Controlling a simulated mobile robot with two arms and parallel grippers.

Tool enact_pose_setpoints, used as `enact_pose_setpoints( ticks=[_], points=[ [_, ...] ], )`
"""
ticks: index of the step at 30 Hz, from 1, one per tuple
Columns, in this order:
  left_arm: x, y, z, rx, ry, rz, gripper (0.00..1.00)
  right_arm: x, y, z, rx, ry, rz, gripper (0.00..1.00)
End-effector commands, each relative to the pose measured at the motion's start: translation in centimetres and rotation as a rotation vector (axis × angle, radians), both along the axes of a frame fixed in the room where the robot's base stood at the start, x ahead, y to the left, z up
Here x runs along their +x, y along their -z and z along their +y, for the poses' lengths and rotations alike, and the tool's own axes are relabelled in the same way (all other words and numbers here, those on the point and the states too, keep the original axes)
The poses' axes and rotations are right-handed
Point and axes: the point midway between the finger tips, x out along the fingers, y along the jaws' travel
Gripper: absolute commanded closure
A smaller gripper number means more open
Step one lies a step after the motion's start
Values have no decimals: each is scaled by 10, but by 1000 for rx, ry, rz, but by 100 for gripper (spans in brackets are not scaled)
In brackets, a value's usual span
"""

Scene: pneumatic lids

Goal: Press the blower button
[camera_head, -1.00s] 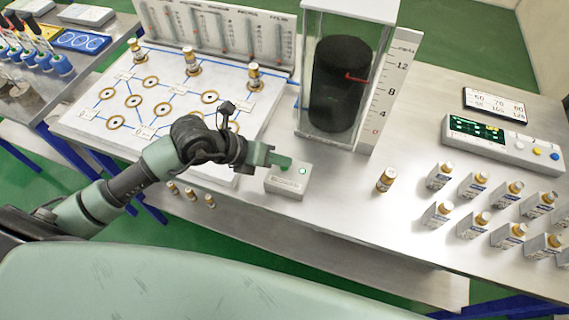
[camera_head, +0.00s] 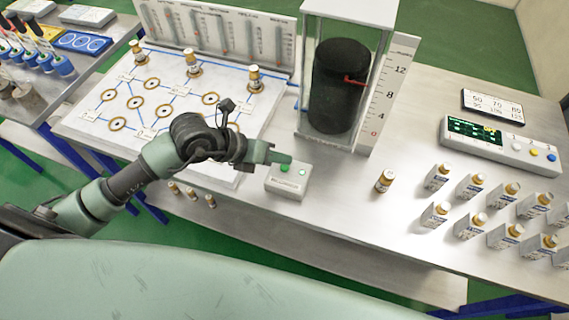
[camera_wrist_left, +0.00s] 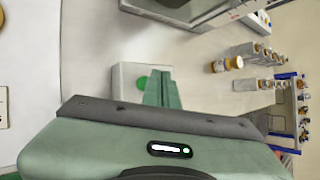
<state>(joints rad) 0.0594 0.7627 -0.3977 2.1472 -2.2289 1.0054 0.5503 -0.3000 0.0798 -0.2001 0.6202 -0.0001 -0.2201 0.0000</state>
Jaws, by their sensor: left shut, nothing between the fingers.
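A small white box (camera_head: 287,184) stands on the metal table in front of the clear column. It has a green round button (camera_head: 285,168) and a lit green light (camera_head: 303,173) on top. My left gripper (camera_head: 284,159) is shut and empty, its tips just above and behind the green button; whether they touch it I cannot tell. In the left wrist view the shut green fingers (camera_wrist_left: 161,90) lie beside the green button (camera_wrist_left: 143,83) and cover part of the white box (camera_wrist_left: 125,78). My right gripper is not in view.
A clear column (camera_head: 341,85) with a black cylinder stands behind the box. A white board (camera_head: 180,112) with rings lies left, under my left arm. A small bottle (camera_head: 384,181) stands right, then several boxed vials (camera_head: 471,186) and a console (camera_head: 500,145).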

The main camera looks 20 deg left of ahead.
Motion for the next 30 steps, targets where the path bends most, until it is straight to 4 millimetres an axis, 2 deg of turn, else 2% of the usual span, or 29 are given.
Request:
enact_pose_setpoints(
  ticks=[5, 18, 30],
  points=[
    [0, -6, 0, 0, -1, -1, 100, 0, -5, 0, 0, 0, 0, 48],
    [0, -49, 0, -1, 0, -2, 100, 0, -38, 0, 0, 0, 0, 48],
    [0, -50, 0, 0, -1, -1, 100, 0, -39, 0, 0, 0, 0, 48]
  ],
)
